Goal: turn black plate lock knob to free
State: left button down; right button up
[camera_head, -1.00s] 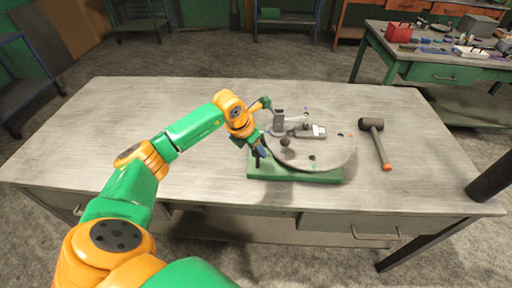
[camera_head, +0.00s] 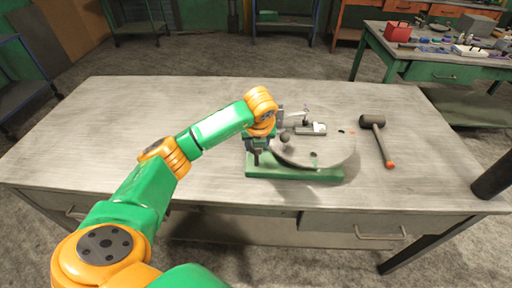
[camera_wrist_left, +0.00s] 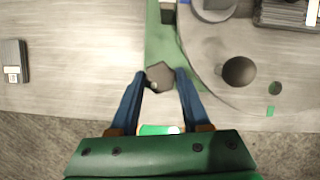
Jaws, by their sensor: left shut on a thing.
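The black plate lock knob (camera_wrist_left: 160,79) is a dark, many-sided knob by the left end of the green base (camera_head: 300,174). In the left wrist view my left gripper (camera_wrist_left: 161,73) has its blue fingers on either side of the knob, shut on it. In the head view my left gripper (camera_head: 257,150) is at the base's left end, and the wrist partly hides that spot. The round grey plate (camera_head: 330,150) lies on the base. My right gripper is not in view.
A dark ball-shaped knob (camera_wrist_left: 238,71) is right of the fingers; it also shows in the head view (camera_head: 285,137). A clamp-like metal part (camera_head: 310,128) sits on the plate. A mallet (camera_head: 377,135) lies to the right. The table's left part (camera_head: 90,130) is clear.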

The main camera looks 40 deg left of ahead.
pick_arm(q)
jog(key=n+g+y+b, duration=0.1)
jog(key=n, duration=0.3)
jog(key=shift+w+d+b, duration=0.1)
jog(key=shift+b, duration=0.2)
jog(key=shift+n+g+b, duration=0.35)
jog(key=shift+n+g, duration=0.35)
jog(key=shift+n, duration=0.9)
jog(key=shift+c, duration=1.8)
grip_release()
jog(key=shift+w, duration=0.1)
